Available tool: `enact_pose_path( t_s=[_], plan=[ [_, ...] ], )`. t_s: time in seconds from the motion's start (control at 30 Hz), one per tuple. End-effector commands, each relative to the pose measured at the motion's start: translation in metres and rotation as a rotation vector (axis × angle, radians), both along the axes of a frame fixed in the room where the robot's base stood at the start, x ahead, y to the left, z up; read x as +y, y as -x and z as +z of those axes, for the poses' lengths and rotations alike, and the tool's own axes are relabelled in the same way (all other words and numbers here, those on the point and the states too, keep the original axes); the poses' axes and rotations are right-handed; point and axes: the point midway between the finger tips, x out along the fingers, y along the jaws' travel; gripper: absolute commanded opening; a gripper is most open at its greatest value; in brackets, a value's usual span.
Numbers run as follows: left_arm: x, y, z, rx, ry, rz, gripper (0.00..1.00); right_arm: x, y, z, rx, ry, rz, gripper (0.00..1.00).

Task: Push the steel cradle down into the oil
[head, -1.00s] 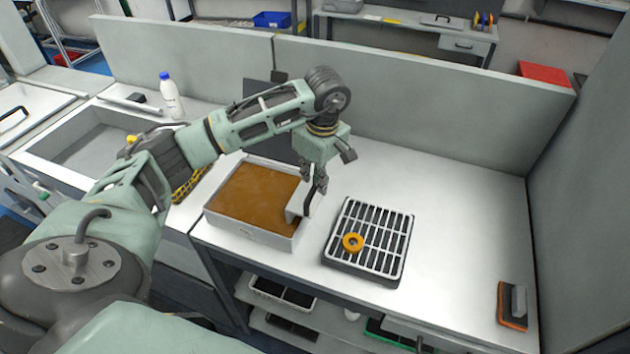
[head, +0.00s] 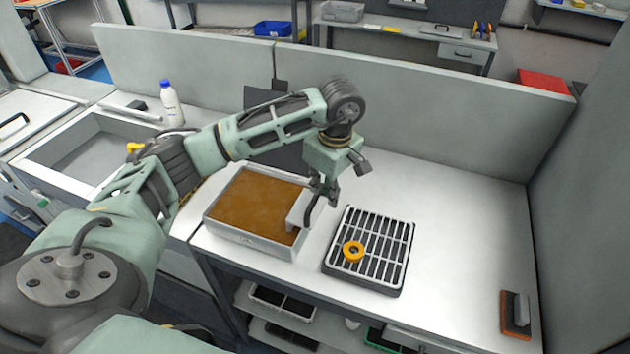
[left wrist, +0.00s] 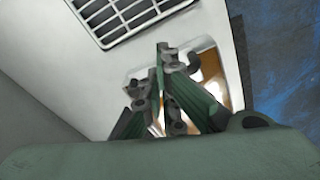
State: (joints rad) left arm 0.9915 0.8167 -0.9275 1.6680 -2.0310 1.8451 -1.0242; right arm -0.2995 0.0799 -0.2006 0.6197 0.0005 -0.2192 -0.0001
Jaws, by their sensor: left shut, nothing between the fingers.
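The tray of brown oil (head: 255,203) stands on the bench left of centre, and its oil also shows behind my fingers in the left wrist view (left wrist: 209,66). A grey steel piece, seemingly the cradle (head: 295,212), stands at the tray's right end with its top above the rim. How deep it sits is hidden. My left gripper (head: 318,205) is shut and empty, pointing down close beside the cradle's right side. I cannot tell whether it touches. Its fingers show close up in the left wrist view (left wrist: 160,82). My right gripper is not seen.
A white bottle (head: 171,104) stands at the back left. A brush-like block (head: 516,312) lies at the front right.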

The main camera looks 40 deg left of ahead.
Motion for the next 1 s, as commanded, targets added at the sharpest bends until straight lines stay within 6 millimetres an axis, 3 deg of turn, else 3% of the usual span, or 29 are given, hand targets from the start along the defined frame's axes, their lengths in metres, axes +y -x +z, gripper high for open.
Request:
enact_pose_path(
  t_s=[0.43, 0.67, 1.0],
  plan=[
    [-0.011, 0.0, 0.093, -0.006, 0.0, -0.002, 0.0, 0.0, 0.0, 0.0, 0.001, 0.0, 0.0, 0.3],
    [-0.012, 0.001, 0.11, -0.002, -0.002, -0.001, 0.0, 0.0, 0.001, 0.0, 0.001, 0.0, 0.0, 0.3],
    [-0.013, 0.001, 0.112, 0.0, -0.001, 0.0, 0.0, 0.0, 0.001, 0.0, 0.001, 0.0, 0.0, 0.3]
  ],
)
